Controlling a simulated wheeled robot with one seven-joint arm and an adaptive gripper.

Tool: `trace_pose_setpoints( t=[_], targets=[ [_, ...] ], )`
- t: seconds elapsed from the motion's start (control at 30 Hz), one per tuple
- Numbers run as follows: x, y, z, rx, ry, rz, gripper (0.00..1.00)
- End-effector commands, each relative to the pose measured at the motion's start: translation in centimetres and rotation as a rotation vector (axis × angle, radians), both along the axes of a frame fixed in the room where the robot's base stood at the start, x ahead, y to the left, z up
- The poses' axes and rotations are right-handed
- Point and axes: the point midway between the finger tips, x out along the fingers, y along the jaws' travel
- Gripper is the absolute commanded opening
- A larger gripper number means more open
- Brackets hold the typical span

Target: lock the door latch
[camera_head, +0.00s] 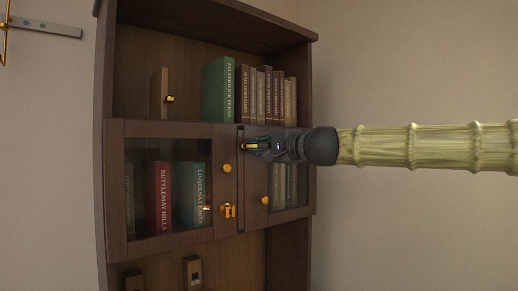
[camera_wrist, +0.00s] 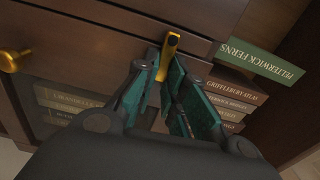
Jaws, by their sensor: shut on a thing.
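The brass latch (camera_head: 249,146) is a small gold bar near the upper edge of the right cabinet door (camera_head: 256,178). In the wrist view the latch (camera_wrist: 170,44) is a gold lever with a dark hole, mounted on dark wood. My gripper (camera_head: 257,147) reaches it from the right. In the wrist view my gripper (camera_wrist: 167,65) has its teal-padded fingers on both sides of the lever and is shut on it. The fingers hide part of the lever. The left glass door (camera_head: 117,190) stands beside the right one.
A second brass fitting (camera_head: 228,211) sits lower, near the seam between the doors. Round knobs are on the left door (camera_head: 227,168) and right door (camera_head: 264,200). Books, including a green one (camera_head: 217,92), stand on the shelf just above. Free room lies right of the cabinet.

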Motion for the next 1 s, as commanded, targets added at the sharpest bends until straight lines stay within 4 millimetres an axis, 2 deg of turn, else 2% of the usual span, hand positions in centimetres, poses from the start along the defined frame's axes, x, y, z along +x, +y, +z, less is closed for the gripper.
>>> trace_pose_setpoints(
  t=[0.6,0.63,0.73,1.0],
  targets=[
    [0.04,-0.03,-0.27,0.035,0.027,-0.001,0.0],
    [0.04,-0.03,-0.27,0.035,0.027,-0.001,0.16],
    [0.04,-0.03,-0.26,0.035,0.027,-0.001,0.34],
    [0.0,-0.02,-0.19,0.035,0.025,0.0,0.34]
  ],
)
